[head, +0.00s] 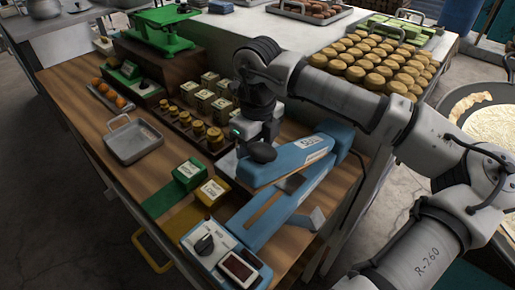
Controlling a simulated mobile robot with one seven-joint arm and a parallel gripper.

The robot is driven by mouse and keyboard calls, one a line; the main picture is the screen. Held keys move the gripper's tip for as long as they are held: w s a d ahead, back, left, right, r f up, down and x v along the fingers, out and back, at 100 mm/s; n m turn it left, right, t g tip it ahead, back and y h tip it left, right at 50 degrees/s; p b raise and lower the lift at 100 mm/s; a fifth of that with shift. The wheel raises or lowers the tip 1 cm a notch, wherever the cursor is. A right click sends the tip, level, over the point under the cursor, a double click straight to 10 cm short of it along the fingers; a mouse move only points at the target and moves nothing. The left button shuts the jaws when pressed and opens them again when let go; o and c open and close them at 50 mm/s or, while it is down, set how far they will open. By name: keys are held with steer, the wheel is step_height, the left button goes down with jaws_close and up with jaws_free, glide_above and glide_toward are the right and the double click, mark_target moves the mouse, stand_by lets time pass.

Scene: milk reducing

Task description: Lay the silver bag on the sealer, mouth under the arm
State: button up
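The blue sealer (262,228) stands at the right side of the wooden table.
A control box (214,248) with a dial sits at the sealer's near end. Green (188,174) and yellow (211,191) labelled blocks lie left of it. My arm crosses the right side.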

steer(key=o, duration=0.5)
steer(key=shift+r, duration=0.15)
